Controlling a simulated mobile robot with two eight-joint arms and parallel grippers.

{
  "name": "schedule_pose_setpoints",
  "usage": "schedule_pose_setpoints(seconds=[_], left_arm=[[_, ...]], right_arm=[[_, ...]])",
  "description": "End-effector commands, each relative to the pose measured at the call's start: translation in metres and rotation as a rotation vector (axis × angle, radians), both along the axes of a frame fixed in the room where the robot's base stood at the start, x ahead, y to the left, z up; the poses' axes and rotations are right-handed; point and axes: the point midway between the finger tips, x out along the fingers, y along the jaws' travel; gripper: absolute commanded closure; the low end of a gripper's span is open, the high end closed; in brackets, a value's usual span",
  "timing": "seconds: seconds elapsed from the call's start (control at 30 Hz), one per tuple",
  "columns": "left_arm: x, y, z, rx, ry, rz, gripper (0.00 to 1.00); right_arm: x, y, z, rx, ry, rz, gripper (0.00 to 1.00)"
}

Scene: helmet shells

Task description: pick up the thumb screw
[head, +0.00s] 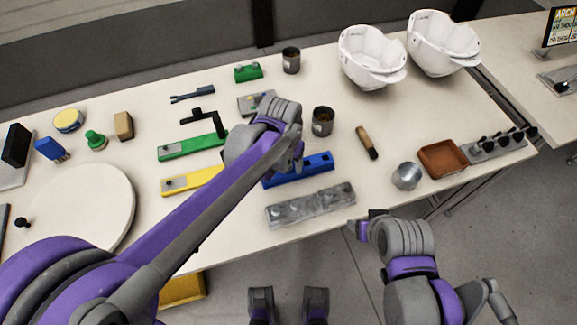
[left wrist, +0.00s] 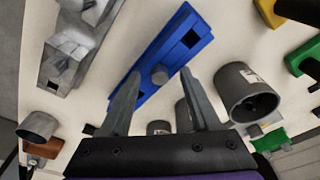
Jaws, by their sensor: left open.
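In the left wrist view, a small grey knob (left wrist: 160,75), which looks like a thumb screw, stands on a blue bar (left wrist: 184,50). My left gripper (left wrist: 162,76) is open, with a finger seen on each side of the knob. Nothing is held, and I cannot tell how far the tips are from the knob. In the head view the blue bar (head: 318,166) is partly behind my left arm, which hides the knob and fingertips. My right gripper (head: 362,228) is off the front table edge, its jaw opening unclear.
A dark cup (left wrist: 250,92) stands beside the left fingers. A clear grey fixture (head: 310,205) lies in front of the blue bar. Green (head: 190,146) and yellow (head: 190,181) bars lie left. A grey rack (head: 495,148) with several black knobs is at the right.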

Motion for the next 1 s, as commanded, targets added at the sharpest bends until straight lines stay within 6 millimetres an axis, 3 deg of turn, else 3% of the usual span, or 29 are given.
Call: schedule_pose_setpoints(seconds=[0.1, 0.43, 0.8, 1.0], left_arm=[[0.000, 0.000, 0.000, 0.000, 0.000, 0.000, 0.39], [0.000, 0.000, 0.001, 0.000, 0.000, 0.000, 0.98], [0.000, 0.000, 0.002, 0.000, 0.000, 0.000, 1.00], [0.000, 0.000, 0.028, 0.000, 0.000, 0.000, 1.00]], right_arm=[[0.000, 0.000, 0.000, 0.000, 0.000, 0.000, 0.38], [0.000, 0.000, 0.000, 0.000, 0.000, 0.000, 0.38], [0.000, 0.000, 0.000, 0.000, 0.000, 0.000, 0.38], [0.001, 0.000, 0.004, 0.000, -0.001, 0.000, 0.38]])
